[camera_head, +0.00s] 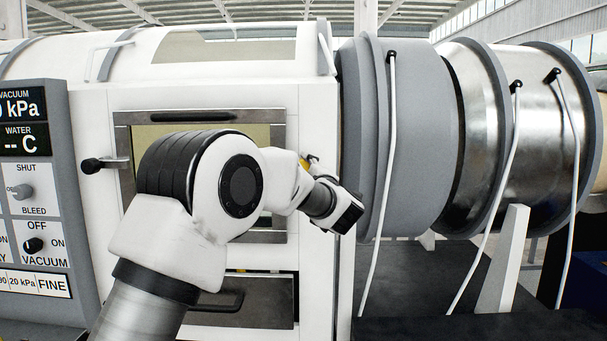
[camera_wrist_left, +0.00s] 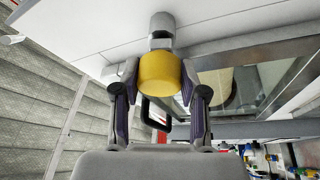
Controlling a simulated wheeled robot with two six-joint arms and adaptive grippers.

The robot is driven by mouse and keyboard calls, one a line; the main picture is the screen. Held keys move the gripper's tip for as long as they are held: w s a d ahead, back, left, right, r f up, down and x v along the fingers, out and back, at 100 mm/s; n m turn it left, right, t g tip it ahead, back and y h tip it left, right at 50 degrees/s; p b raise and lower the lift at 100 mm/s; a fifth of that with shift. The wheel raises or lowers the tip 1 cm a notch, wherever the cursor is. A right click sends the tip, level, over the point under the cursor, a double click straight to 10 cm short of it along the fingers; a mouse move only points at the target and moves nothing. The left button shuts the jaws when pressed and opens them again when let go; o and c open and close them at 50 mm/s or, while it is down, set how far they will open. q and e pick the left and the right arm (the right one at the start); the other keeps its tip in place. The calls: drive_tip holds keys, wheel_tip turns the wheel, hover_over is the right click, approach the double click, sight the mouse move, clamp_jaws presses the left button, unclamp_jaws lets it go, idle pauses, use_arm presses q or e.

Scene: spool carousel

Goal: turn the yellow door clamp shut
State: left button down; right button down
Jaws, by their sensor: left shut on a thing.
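The yellow door clamp (camera_wrist_left: 159,80) shows in the left wrist view as a rounded yellow knob on a grey metal stem fixed to the white chamber wall. My left gripper (camera_wrist_left: 159,92) has one finger on each side of the knob and is shut on it. In the head view only a small yellow piece of the clamp (camera_head: 304,163) shows above my left wrist, beside the door's right edge. My arm hides the rest of it and the fingers. How far the clamp is turned cannot be told. My right gripper is not in view.
The chamber door (camera_head: 205,116) has a metal frame and window, partly behind my arm. A black-knobbed handle (camera_head: 92,165) sticks out at its left. A control panel (camera_head: 30,200) stands at far left. Grey and metal cylinders (camera_head: 410,130) with white hoses extend right.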

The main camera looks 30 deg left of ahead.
use_arm(q)
drive_tip(key=shift+r+n+g+h, duration=0.1)
drive_tip(key=shift+n+g+h, duration=0.35)
drive_tip(key=shift+n, duration=1.25)
drive_tip(key=c, duration=0.6)
unclamp_jaws()
drive_tip(key=v, duration=1.2)
drive_tip(key=shift+w, duration=0.1)
